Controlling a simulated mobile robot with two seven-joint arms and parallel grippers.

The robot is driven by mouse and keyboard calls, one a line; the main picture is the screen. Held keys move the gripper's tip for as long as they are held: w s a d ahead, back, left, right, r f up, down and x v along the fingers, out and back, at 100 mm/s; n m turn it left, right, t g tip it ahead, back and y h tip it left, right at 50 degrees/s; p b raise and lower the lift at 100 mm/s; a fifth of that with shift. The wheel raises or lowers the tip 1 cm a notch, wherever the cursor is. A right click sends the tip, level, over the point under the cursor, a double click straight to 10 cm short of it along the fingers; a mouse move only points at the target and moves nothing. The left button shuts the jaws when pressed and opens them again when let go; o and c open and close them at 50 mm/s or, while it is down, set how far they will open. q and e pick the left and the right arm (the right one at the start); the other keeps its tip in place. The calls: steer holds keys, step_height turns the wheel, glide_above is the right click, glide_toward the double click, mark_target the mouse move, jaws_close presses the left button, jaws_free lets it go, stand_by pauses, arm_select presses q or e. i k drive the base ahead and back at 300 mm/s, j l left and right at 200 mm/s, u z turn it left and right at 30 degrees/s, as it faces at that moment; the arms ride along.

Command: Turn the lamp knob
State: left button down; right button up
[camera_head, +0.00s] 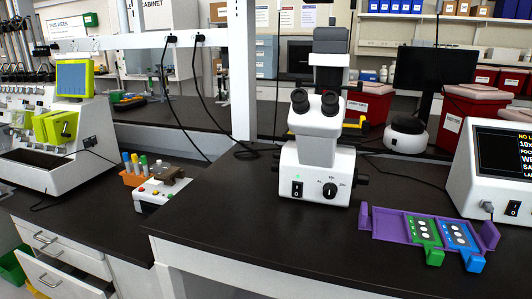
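A white microscope (318,145) with black eyepieces stands upright on the dark bench, a little right of the middle of the head view. A round black knob (329,189) sits on the front face of its base, with small marks around it. A black rocker switch (297,189) is on the same face, left of the knob, with a small green light above it. Neither of my grippers is in view, and nothing touches the knob.
A purple tray (390,227) with a green and a blue slide holder lies right of the microscope. A white device with a screen (505,150) stands at the right edge. The dark bench top (250,220) in front of the microscope is clear. A white post (243,70) rises behind.

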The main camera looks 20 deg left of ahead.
mark_target(277, 154)
steer(key=j+z, duration=0.2)
steer(key=j, duration=0.9)
steer(key=j+z, duration=0.2)
steer(key=j, duration=0.95)
steer(key=k+l+z, duration=0.1)
steer(key=k+z, duration=0.15)
steer(key=k, duration=0.7)
